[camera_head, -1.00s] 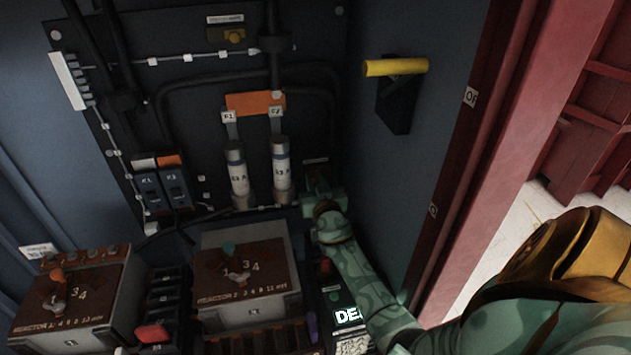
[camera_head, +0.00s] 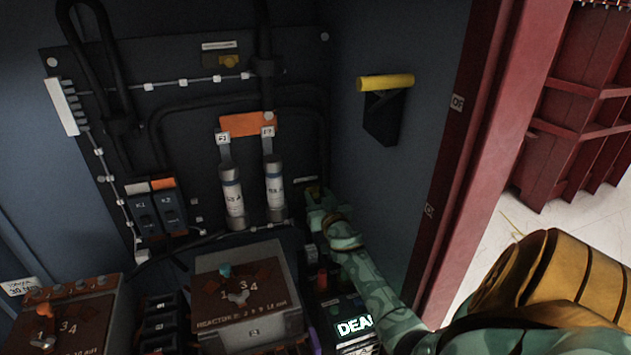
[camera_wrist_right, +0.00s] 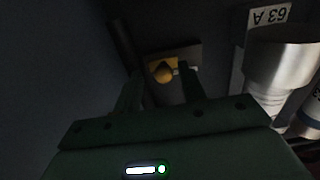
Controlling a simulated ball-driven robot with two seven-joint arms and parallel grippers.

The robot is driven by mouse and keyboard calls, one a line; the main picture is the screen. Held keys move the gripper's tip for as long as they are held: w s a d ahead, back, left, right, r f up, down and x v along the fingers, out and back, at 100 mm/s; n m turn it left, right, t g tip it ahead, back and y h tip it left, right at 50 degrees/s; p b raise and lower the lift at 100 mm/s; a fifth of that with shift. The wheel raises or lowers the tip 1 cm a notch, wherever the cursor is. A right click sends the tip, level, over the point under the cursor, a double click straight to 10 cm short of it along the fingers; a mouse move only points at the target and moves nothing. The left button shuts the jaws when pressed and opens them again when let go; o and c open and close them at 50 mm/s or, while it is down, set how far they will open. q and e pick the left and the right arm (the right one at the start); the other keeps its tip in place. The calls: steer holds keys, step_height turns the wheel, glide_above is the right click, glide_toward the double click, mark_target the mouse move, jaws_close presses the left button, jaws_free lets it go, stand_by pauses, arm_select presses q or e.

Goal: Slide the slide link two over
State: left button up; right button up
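A small yellow slide piece on a dark plate, low on the back panel right of the fuses, shows in the head view (camera_head: 314,190), partly hidden by my right gripper (camera_head: 318,205). It fits the slide link, but its label is too small to read. In the right wrist view the yellow piece (camera_wrist_right: 161,71) sits on its plate just beyond and between the fingertips of my right gripper (camera_wrist_right: 162,78). The fingers are apart, and I see no grip on the piece. My left gripper is not in view.
Two upright fuses (camera_head: 275,188) stand left of my right gripper, below an orange block (camera_head: 246,124). The reactor 2 box (camera_head: 245,290) stands in front. A yellow-handled lever (camera_head: 385,83) is on the right wall. A red door frame (camera_head: 470,130) borders the right.

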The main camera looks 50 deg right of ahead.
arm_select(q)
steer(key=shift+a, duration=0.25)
arm_select(e)
steer(key=shift+s, duration=0.1)
steer(key=shift+s+a, duration=0.2)
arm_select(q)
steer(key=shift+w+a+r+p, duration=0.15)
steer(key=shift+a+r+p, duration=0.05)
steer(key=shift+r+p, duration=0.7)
arm_select(e)
steer(key=v, duration=1.5)
steer(key=shift+s, duration=0.35)
